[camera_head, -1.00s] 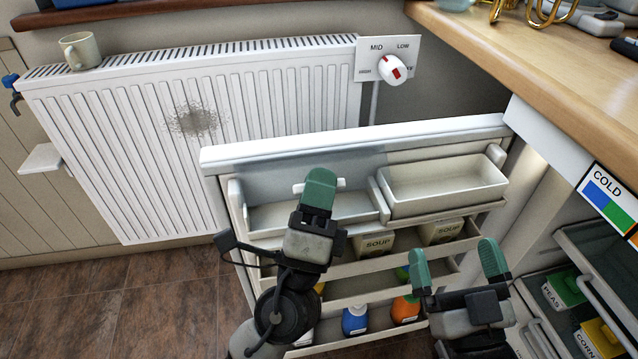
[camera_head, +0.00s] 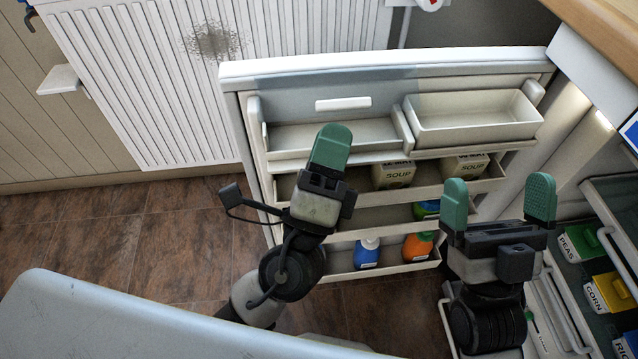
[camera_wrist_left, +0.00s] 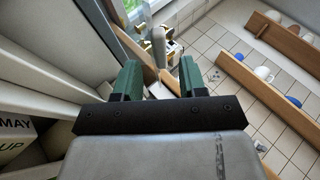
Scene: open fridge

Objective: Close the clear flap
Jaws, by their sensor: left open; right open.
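The clear flap (camera_head: 290,98) is a see-through panel above the left bin of the open fridge door's top shelf. It looks raised, standing against the door's inner face, with a white handle (camera_head: 343,104) on it. My left gripper (camera_head: 332,147) is in front of that left bin, its fingertips a little below the handle and apart from it. Its two fingers overlap in the head view, but the left wrist view (camera_wrist_left: 160,80) shows them spread and empty. My right gripper (camera_head: 498,203) is open and empty, at the lower right of the door.
An uncovered right bin (camera_head: 475,122) is beside the left one. Soup cartons (camera_head: 393,175) and bottles (camera_head: 367,253) fill lower door shelves. The fridge interior with food boxes (camera_head: 605,292) is at right, under a wooden counter (camera_head: 600,30). A radiator (camera_head: 150,80) stands behind the door.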

